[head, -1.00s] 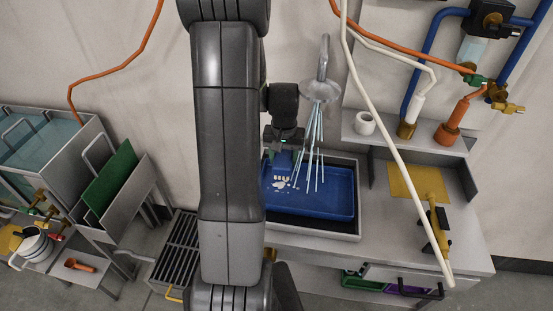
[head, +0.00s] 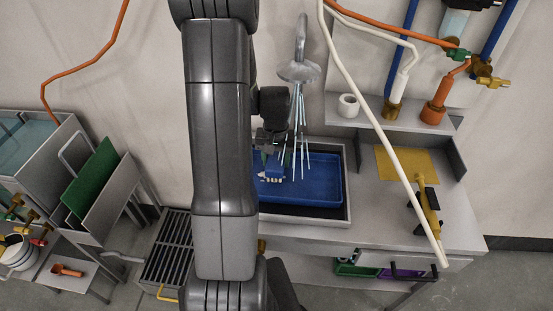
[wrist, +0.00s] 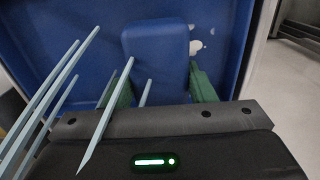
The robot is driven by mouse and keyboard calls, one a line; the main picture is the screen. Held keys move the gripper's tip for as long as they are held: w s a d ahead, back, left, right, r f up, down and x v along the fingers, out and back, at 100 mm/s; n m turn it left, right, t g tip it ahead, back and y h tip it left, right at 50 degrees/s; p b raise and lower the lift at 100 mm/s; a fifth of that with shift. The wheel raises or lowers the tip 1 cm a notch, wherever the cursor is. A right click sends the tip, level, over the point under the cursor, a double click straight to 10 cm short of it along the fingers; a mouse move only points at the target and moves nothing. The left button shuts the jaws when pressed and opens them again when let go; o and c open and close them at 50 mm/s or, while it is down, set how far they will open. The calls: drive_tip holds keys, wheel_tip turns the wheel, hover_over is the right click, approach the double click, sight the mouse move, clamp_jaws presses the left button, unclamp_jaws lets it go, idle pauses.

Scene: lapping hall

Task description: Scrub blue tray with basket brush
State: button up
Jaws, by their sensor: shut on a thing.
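The blue tray (head: 315,190) lies in the sink basin under the running shower head; its floor also fills much of the wrist view (wrist: 85,30). My gripper (wrist: 160,88) has green fingers shut on a blue brush (wrist: 157,45), which hangs over the left part of the tray; it also shows in the head view (head: 271,166). Pale bristles show at the brush's lower edge, at or close to the tray floor; contact is unclear. White residue patches (wrist: 196,46) lie on the tray right of the brush. My arm hides the tray's left edge.
The shower head (head: 298,71) sends water streams down beside my gripper. A white hose (head: 388,150) hangs across the bench at right, near a yellow-handled tool (head: 428,207). A slatted grate (head: 170,250) and a rack with a green board (head: 92,178) stand at left.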

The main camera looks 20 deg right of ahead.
sight(276, 157)
drive_tip(key=shift+f+b, duration=0.85)
drive_tip(key=shift+f, duration=0.2)
drive_tip(key=shift+a, duration=0.1)
drive_tip(key=shift+w+a+r, duration=0.1)
drive_tip(key=shift+w+a, duration=0.3)
drive_tip(key=shift+a, duration=0.35)
drive_tip(key=shift+w+a+r, duration=0.1)
drive_tip(key=shift+w+a, duration=0.3)
drive_tip(key=shift+a, duration=0.3)
drive_tip(key=shift+a+f+b, duration=0.1)
drive_tip(key=shift+f+b, duration=0.15)
drive_tip(key=shift+b, duration=0.05)
drive_tip(key=shift+s+d+f, duration=0.1)
drive_tip(key=shift+s+d, duration=0.35)
drive_tip(key=shift+d, duration=0.35)
drive_tip(key=shift+s+d+f, duration=0.1)
drive_tip(key=shift+s+d, duration=0.35)
drive_tip(key=shift+d, duration=0.35)
drive_tip(key=shift+c, duration=0.7)
drive_tip(key=shift+r, duration=0.15)
drive_tip(key=shift+w+r+p, duration=0.1)
drive_tip(key=shift+r+p, duration=1.8)
drive_tip(key=shift+r, duration=1.05)
drive_tip(key=shift+r, duration=0.1)
